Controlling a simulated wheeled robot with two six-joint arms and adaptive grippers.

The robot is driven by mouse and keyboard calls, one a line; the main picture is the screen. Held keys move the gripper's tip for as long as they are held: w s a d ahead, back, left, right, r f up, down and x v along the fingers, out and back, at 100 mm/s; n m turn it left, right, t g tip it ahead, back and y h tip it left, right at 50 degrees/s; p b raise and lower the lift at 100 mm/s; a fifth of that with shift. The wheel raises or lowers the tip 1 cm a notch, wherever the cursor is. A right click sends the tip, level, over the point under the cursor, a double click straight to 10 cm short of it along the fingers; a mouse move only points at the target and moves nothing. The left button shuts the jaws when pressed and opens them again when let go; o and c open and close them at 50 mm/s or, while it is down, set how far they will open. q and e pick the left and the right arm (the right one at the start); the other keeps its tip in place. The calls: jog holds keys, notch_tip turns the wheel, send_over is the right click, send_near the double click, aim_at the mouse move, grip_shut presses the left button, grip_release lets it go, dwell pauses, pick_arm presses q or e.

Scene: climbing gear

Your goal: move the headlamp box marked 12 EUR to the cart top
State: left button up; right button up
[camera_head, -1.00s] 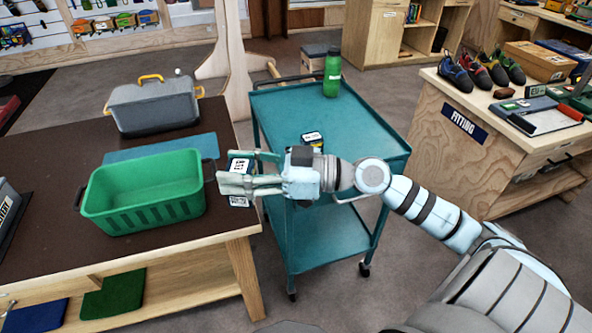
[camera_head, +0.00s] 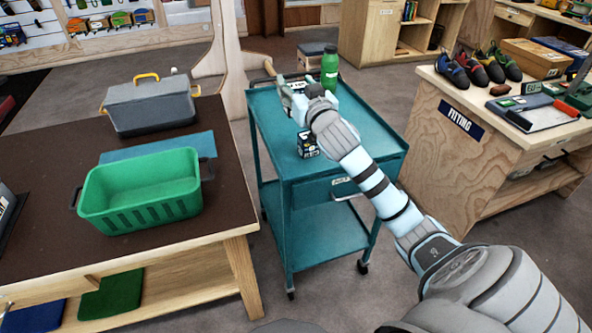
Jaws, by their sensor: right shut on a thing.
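My right gripper (camera_head: 285,92) is over the far left part of the teal cart top (camera_head: 365,133), near the cart's back edge. It is shut on a small dark and white box (camera_head: 298,86), which is mostly hidden by the gripper; its price mark cannot be read. I cannot tell whether this box touches the cart top. Another small black and white box (camera_head: 308,145) stands on the cart top nearer the front, beside my right arm; its mark is also unreadable. My left gripper is not in view.
A green bottle (camera_head: 330,68) stands at the cart's back, close to the right gripper. A green basket (camera_head: 140,222) and a grey toolbox (camera_head: 150,108) are on the brown table left of the cart. The cart top's right side is clear. The fitting counter (camera_head: 440,155) stands right.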

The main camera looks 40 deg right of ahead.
notch_tip(320, 180, down, 20)
jog(key=b, duration=0.6)
jog(key=shift+a+r+b, duration=0.1)
jog(key=shift+b, duration=0.25)
jog(key=shift+r, duration=0.1)
jog(key=o, duration=1.3)
